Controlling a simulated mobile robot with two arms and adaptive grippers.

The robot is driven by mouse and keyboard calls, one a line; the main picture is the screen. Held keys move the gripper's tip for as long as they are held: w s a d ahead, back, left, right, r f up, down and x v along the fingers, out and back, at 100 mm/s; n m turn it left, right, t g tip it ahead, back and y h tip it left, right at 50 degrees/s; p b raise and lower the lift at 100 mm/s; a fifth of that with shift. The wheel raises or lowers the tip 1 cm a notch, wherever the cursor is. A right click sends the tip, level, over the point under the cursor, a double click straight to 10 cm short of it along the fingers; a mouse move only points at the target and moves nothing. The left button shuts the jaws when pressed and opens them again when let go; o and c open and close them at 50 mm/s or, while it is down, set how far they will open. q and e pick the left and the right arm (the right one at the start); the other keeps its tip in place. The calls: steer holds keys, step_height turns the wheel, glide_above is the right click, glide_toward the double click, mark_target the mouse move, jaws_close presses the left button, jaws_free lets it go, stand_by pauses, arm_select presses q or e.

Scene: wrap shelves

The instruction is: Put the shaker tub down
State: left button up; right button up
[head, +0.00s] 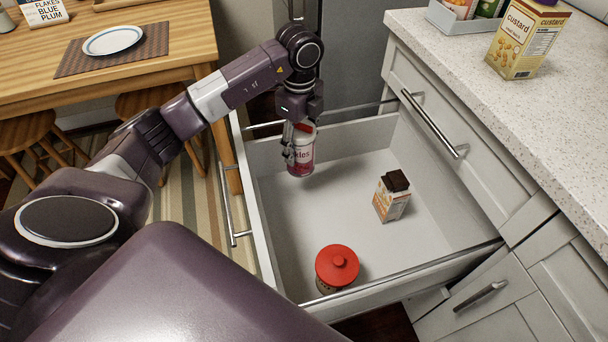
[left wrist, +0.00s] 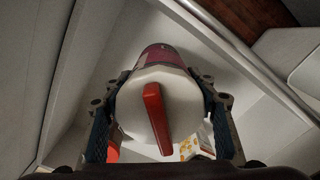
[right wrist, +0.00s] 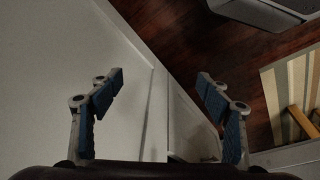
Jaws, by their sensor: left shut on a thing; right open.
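The shaker tub (head: 301,158) is a pink and white cylinder with a red piece on its white lid. My left gripper (head: 297,140) is shut on it near its top and holds it upright inside the open drawer (head: 340,200), toward the far left corner. In the left wrist view the white lid (left wrist: 178,98) sits between both fingers. I cannot tell whether the tub's base touches the drawer floor. My right gripper (right wrist: 162,95) is open and empty in the right wrist view, over a pale surface edge and the dark floor.
In the drawer stand a carton with a dark top (head: 392,197) at the right and a red-lidded jar (head: 337,267) at the front. The drawer floor between them is clear. A custard box (head: 526,42) stands on the counter (head: 450,45). A plate (head: 113,40) lies on the wooden table.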

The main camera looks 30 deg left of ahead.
mark_target(301, 169)
arm_select(q)
step_height(301, 169, down, 6)
steer(key=shift+r+b, duration=0.1)
steer(key=shift+b, duration=0.3)
step_height(301, 169, down, 3)
steer(key=shift+b, duration=0.35)
steer(key=shift+f, duration=0.45)
arm_select(e)
steer(key=v, duration=0.6)
steer(key=shift+w+r, duration=0.25)
steer(key=shift+r, duration=0.15)
steer(key=shift+d, duration=0.1)
arm_select(q)
steer(key=o, duration=1.6)
steer(key=shift+f, duration=0.1)
steer(key=shift+c, duration=0.2)
